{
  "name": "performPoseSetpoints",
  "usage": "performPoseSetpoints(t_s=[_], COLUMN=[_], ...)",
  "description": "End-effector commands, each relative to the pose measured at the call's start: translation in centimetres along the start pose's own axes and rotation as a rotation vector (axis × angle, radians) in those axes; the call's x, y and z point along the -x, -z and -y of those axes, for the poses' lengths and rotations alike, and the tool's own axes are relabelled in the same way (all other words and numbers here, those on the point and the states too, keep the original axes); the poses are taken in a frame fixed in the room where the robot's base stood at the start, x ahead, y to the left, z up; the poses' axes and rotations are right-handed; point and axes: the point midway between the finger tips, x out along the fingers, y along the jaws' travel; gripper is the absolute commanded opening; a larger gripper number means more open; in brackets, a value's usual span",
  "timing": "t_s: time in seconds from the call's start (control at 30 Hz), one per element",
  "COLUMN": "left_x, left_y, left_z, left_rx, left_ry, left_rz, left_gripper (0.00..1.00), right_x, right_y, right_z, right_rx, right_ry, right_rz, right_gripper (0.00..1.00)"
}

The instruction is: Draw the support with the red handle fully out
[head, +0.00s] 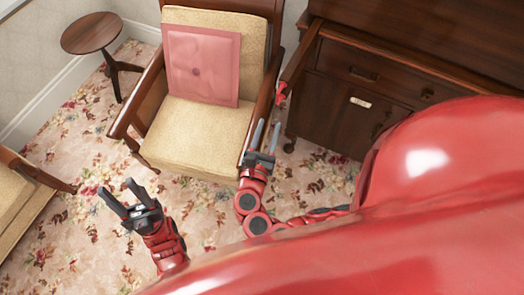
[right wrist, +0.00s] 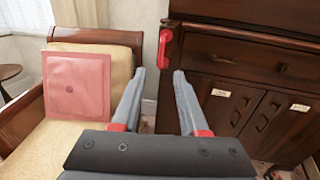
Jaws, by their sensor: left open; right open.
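The red handle (head: 281,93) is at the front end of a dark wooden support (head: 301,57) at the left side of the wooden bureau. In the right wrist view the red handle (right wrist: 164,48) hangs upright, just above and beyond the gap between my fingertips. I cannot tell how far out the support is. My right gripper (head: 267,124) is open and empty, nearer to me than the handle and apart from it; its fingers also show in the right wrist view (right wrist: 160,74). My left gripper (head: 115,186) is open and empty above the carpet at the left.
An armchair (head: 190,130) with a pink cushion (head: 203,65) stands close left of the bureau (head: 340,112). Its wooden arm is near my right gripper. A small round table (head: 91,33) is at the back left, another chair (head: 22,190) at the left edge. Flowered carpet lies between.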

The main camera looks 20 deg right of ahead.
Motion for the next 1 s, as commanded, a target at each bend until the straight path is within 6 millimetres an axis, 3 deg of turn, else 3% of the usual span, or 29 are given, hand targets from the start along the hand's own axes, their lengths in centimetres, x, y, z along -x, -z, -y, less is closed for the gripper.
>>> performPoseSetpoints(t_s=[0.2, 0.43, 1.0], left_x=[0.6, 0.8, 0.8], left_y=[-0.1, -0.1, -0.1], left_z=[0.0, 0.0, 0.0], left_rx=[0.000, 0.000, 0.000], left_ry=[0.000, 0.000, 0.000], left_rz=[0.000, 0.000, 0.000], left_gripper=[0.50, 0.50, 0.50], right_x=[3.4, 6.1, 6.9], right_y=[0.2, 0.1, 0.0], right_z=[-0.1, -0.1, 0.1], right_rx=[0.001, 0.002, 0.002], right_ry=[-0.002, 0.000, 0.001], right_rz=[-0.003, -0.002, 0.001], right_gripper=[0.43, 0.43, 0.43])
